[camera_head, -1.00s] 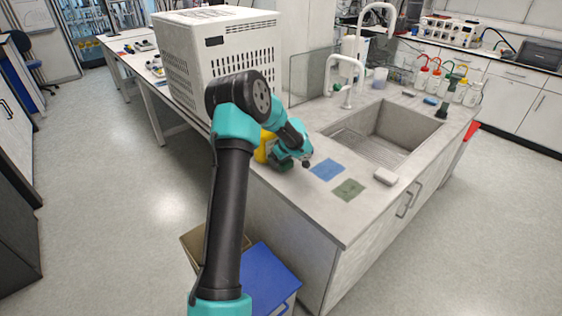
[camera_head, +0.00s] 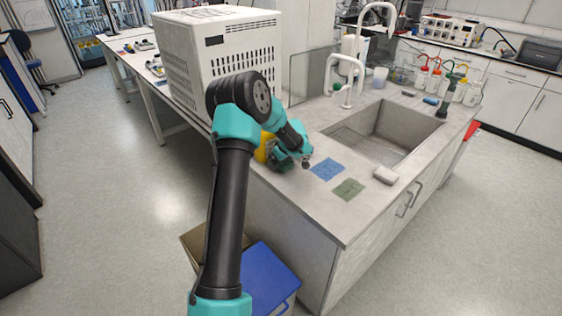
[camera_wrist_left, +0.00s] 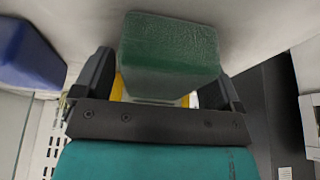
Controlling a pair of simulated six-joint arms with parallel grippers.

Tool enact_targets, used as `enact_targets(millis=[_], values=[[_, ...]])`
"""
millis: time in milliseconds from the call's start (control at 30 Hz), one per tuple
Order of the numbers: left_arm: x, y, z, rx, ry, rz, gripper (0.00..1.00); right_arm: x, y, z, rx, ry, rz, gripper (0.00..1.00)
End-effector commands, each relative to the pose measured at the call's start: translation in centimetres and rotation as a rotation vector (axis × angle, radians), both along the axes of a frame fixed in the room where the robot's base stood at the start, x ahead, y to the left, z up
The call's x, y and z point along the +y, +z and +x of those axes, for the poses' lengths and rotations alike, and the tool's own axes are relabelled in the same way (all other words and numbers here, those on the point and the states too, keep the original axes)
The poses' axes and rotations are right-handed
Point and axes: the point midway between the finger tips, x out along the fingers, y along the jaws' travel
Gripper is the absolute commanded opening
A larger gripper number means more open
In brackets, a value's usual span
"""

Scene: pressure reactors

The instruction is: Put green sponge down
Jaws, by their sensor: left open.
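The green sponge (camera_wrist_left: 170,50) is a block in the left wrist view, between the fingers of my left gripper (camera_wrist_left: 165,88). The fingers stand apart on both sides of it, with a narrow gap on the right. In the head view my left gripper (camera_head: 284,157) is low over the counter's left edge, beside the white cabinet; its own parts mostly hide the sponge there. Whether the sponge rests fully on the counter is hard to tell. My right gripper is not in view.
A yellow object (camera_head: 262,147) is beside the gripper. A blue mat (camera_head: 326,169) and green mat (camera_head: 348,189) lie on the counter to the right. A sink (camera_head: 385,135) and faucet (camera_head: 345,75) are beyond. The white cabinet (camera_head: 222,50) stands close behind. A blue object (camera_wrist_left: 28,55) is at the left.

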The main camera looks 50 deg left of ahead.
Motion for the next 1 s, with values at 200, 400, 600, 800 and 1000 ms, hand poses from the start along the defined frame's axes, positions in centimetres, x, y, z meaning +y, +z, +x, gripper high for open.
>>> enact_targets(millis=[200, 400, 600, 800, 1000], values=[[-0.4, 1.4, 0.1, -0.003, -0.001, 0.002, 0.91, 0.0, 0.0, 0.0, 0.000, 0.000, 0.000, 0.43], [-1.7, 4.4, 0.1, -0.005, -0.001, 0.002, 0.91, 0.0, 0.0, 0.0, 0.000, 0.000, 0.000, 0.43], [-3.1, 7.9, 0.0, -0.004, -0.001, 0.002, 0.91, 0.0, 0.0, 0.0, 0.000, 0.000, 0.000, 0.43], [-4.2, 10.5, -0.1, -0.002, 0.000, 0.001, 0.91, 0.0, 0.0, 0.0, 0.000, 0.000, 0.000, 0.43], [-4.6, 11.4, -0.1, -0.001, 0.000, 0.001, 0.91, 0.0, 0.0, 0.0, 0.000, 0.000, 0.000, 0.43]])
